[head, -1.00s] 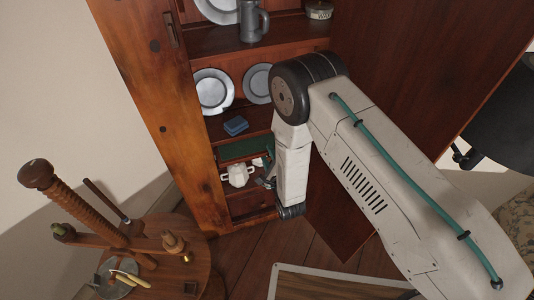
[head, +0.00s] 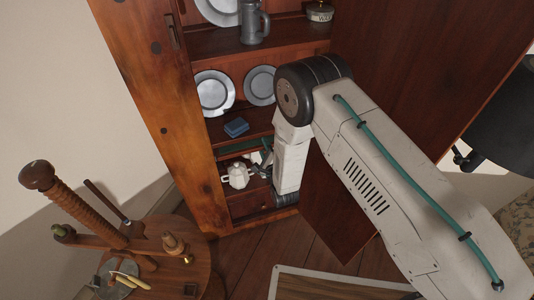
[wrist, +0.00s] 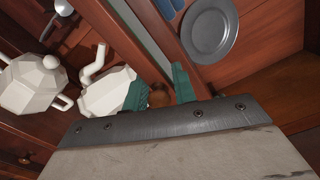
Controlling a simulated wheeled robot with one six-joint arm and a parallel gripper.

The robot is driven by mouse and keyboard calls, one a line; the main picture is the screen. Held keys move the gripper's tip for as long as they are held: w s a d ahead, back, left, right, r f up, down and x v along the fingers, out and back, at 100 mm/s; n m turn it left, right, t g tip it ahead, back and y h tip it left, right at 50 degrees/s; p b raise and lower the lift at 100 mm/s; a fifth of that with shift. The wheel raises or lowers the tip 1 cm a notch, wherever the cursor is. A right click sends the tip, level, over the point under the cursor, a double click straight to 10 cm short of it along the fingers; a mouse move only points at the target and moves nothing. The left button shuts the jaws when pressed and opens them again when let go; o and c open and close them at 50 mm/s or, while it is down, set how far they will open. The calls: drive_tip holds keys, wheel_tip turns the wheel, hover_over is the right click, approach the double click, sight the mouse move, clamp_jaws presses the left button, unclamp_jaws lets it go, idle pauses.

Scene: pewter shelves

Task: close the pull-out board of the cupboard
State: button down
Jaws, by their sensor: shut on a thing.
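The pull-out board (wrist: 118,38) of the cupboard shows in the wrist view as a wooden front edge with a narrow grey-green strip of its top behind it. A round brown knob (wrist: 159,97) sits at this edge, between the green fingertips of my gripper (wrist: 161,90). My gripper is shut on the knob. In the head view my gripper (head: 265,158) is inside the cupboard (head: 190,130) opening, below the shelf with the blue block. There, little of the board shows, and my arm hides its right part.
A white teapot (head: 238,174) stands just below the board, close to my gripper; the wrist view shows two white pots (wrist: 35,85). Pewter plates (head: 214,92) and a blue block (head: 236,127) are on the shelf above. A round wooden table (head: 150,265) stands at left.

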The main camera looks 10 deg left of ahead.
drive_tip(key=shift+w+a+f, duration=0.1)
drive_tip(key=c, duration=1.3)
unclamp_jaws()
drive_tip(key=v, duration=0.7)
drive_tip(key=shift+s, duration=0.4)
